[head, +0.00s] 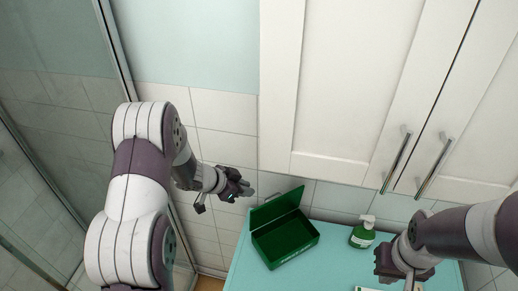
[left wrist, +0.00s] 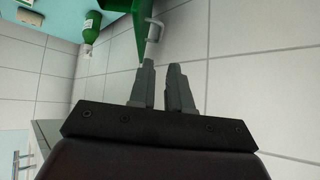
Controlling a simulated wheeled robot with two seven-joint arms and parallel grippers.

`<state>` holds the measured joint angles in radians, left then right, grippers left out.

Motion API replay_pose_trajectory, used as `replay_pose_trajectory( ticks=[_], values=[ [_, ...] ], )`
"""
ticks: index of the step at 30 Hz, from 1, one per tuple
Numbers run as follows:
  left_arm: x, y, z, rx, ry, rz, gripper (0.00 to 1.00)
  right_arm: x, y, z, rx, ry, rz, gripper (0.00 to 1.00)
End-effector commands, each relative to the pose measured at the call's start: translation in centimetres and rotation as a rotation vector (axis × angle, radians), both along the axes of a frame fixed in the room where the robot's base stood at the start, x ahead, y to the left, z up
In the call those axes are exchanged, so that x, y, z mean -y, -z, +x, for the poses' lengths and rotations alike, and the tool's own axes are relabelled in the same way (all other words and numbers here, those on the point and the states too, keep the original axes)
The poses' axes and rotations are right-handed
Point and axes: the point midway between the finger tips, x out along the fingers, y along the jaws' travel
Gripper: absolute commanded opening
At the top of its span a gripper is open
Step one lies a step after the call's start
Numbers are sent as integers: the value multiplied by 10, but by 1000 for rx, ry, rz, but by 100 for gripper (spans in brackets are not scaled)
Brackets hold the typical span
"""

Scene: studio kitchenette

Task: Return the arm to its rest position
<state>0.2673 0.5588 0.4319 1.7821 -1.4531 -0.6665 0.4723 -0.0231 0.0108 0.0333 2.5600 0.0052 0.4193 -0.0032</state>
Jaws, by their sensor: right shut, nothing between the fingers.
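My left arm comes in from the left in the head view. Its gripper (head: 240,188) is up in front of the tiled wall, left of the open green box (head: 285,243) and apart from it. In the left wrist view the two grey fingers (left wrist: 162,68) stand a little apart with nothing between them. My right gripper (head: 402,272) is low over the right part of the counter, shut and empty; its fingertips are hard to make out.
The green box stands with its lid up on the turquoise counter (head: 240,270). A green soap bottle (head: 363,233) with a white pump stands between the box and my right gripper. White cupboards (head: 340,90) hang above. A glass partition (head: 60,100) is at the left.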

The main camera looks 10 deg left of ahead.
Motion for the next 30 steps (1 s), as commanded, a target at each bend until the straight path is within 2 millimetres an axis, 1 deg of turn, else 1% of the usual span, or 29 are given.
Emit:
replay_pose_trajectory(
  ticks=[4,5,6,8,9,11,12,13,14,15,17,18,20,21,24,30],
  values=[
    [-1,1,0,5,8,12,18,0,0,0,0,0,0,0],
    [-5,3,0,5,8,36,18,0,0,0,0,0,0,0],
    [-14,9,1,-4,-26,81,18,0,0,0,0,0,0,0],
    [-37,23,-9,-63,-138,163,18,0,0,0,0,0,0,0],
    [-55,27,-21,-118,-241,228,18,0,2,0,0,0,0,0],
    [-75,33,-48,-224,-397,318,18,0,16,0,1,0,0,0],
    [-81,34,-74,-308,-493,362,18,0,26,0,0,0,0,0],
    [-82,34,-94,-374,-557,383,18,0,35,0,0,0,0,0],
    [-79,33,-116,-442,-615,393,18,0,44,0,0,0,0,0],
    [-70,32,-145,-527,-680,391,18,0,55,0,-1,0,0,0],
    [-52,29,-182,-632,-748,365,18,0,70,0,-1,0,0,0],
    [-38,27,-202,-684,-780,336,18,0,79,0,-1,0,0,0],
    [-19,28,-223,-722,-812,284,18,0,95,0,0,0,0,0],
    [-9,26,-228,-706,-818,253,18,0,104,0,0,0,0,0],
    [-1,18,-221,-644,-790,240,18,0,109,0,0,0,0,0],
    [1,14,-220,-642,-784,242,18,0,104,0,1,0,0,0]
  ],
)
